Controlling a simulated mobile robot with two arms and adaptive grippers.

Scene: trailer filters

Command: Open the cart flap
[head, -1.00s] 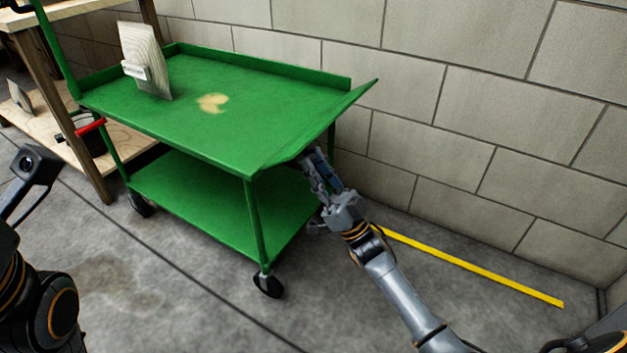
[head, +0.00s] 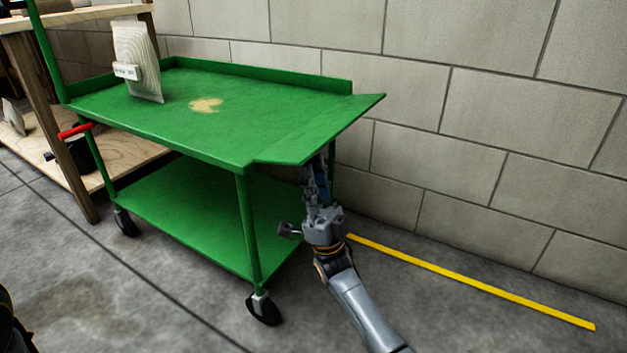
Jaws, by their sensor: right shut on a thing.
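The green cart (head: 150,110) stands against the wall with a top tray and a lower shelf. Its flap (head: 325,130) is at the right end of the top tray and lies about level with it, sticking out to the right. My right gripper (head: 316,172) is under the flap, its fingers pointing up and their tips partly hidden by the flap's underside. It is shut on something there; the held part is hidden. My left gripper is out of view.
A pale pleated filter (head: 140,65) stands on the cart's left end. A wooden shelf (head: 118,170) is behind on the left. A yellow floor strip (head: 470,281) runs to the right of my arm. The block wall (head: 480,110) is close behind. The floor at the front is clear.

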